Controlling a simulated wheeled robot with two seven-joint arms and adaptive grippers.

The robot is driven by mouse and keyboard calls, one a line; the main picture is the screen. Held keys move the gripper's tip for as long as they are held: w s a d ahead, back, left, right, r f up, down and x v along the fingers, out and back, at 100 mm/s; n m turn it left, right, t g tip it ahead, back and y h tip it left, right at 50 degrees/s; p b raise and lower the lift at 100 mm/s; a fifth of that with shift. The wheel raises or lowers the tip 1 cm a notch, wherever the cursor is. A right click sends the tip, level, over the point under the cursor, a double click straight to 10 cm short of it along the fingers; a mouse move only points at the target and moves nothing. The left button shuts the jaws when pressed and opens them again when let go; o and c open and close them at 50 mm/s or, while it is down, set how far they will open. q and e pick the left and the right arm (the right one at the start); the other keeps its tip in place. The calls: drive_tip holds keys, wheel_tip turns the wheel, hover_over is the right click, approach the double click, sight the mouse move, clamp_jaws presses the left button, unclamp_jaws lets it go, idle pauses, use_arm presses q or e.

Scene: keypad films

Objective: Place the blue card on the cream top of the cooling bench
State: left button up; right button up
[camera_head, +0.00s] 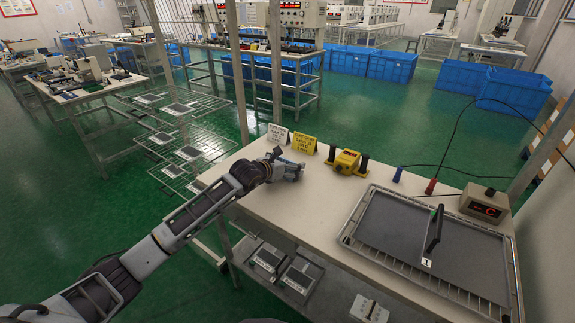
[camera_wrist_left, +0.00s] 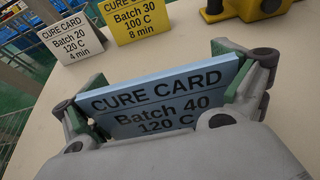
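My left gripper (camera_head: 288,168) is over the far left part of the cream bench top (camera_head: 300,205). In the left wrist view, its green-padded fingers (camera_wrist_left: 165,92) close on the two side edges of the blue card (camera_wrist_left: 160,90), which reads "CURE CARD, Batch 40, 120 C". The card's lower part is hidden by the gripper. I cannot tell whether its lower edge touches the bench. My right gripper is not in view.
A white card (camera_head: 278,134) and a yellow card (camera_head: 304,142) stand at the back edge. A yellow device (camera_head: 346,161) with black posts is right of them. A wire rack with a grey plate (camera_head: 395,235) and a controller (camera_head: 484,204) fill the right side. Cream surface before the gripper is clear.

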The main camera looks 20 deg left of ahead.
use_arm(q)
drive_tip(key=shift+r, duration=0.1)
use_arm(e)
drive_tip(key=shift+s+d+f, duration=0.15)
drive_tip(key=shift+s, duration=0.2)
use_arm(q)
drive_tip(key=shift+s+a+r, duration=0.1)
drive_tip(key=shift+s, duration=0.25)
drive_tip(key=shift+s+a+r, duration=0.15)
drive_tip(key=shift+s, duration=0.2)
drive_tip(key=v, duration=0.3)
drive_tip(key=shift+s+r, duration=0.1)
drive_tip(key=shift+s, duration=0.05)
drive_tip(key=v, duration=0.4)
drive_tip(key=shift+s+r, duration=0.1)
drive_tip(key=shift+s, duration=0.05)
drive_tip(key=shift+v, duration=0.75)
drive_tip(key=shift+s+a+r, duration=0.25)
drive_tip(key=shift+s, duration=0.3)
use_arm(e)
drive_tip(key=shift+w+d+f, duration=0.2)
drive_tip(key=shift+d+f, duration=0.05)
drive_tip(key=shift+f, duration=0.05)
